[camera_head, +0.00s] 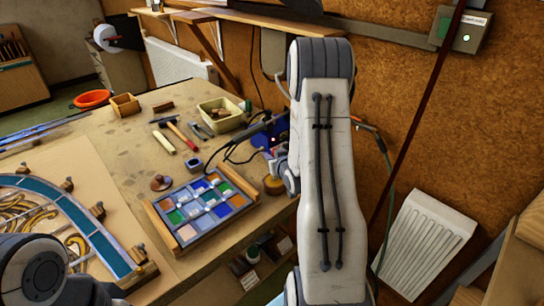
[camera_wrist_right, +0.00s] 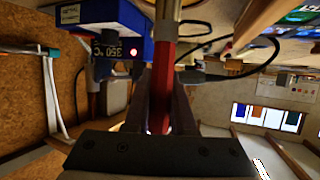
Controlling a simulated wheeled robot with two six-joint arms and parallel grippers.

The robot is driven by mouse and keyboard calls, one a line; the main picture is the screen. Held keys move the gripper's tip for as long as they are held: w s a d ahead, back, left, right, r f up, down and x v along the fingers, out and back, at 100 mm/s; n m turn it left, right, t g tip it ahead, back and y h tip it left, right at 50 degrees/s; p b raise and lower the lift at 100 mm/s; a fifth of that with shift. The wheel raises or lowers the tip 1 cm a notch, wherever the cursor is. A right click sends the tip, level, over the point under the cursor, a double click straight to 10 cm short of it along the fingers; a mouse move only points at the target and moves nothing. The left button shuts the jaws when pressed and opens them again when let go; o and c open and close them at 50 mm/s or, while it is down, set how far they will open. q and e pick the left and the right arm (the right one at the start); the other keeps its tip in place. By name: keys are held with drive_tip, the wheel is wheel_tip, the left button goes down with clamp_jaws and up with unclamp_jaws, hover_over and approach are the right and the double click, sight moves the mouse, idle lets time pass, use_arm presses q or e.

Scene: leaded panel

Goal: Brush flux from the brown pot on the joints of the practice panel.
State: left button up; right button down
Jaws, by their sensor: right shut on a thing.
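The practice panel (camera_head: 205,203), several coloured glass squares, lies in a frame with wooden rails on the bench. A small tan-brown round pot (camera_head: 275,185) stands just right of it, partly behind my right arm. A low brown round thing (camera_head: 161,183) lies beyond the panel; I cannot tell which is the flux pot. My right gripper (camera_wrist_right: 163,112) is shut on the red handle of a brush (camera_wrist_right: 165,62), whose tip is out of the wrist view. In the head view my arm mostly hides that gripper. My left arm shows at lower left, its gripper out of view.
A blue soldering station (camera_wrist_right: 105,30) reading 350 stands close to my right gripper, with dark cables around it. A hammer (camera_head: 182,135), pliers and a cream bin (camera_head: 220,115) lie farther back. A larger leaded panel (camera_head: 75,215) fills the left of the bench.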

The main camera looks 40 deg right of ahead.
drive_tip(key=shift+f+b, duration=0.4)
drive_tip(key=shift+b, duration=0.15)
idle(1.3)
idle(0.4)
wheel_tip(320, 180, up, 8)
drive_tip(key=p, duration=0.5)
drive_tip(key=shift+p, duration=0.35)
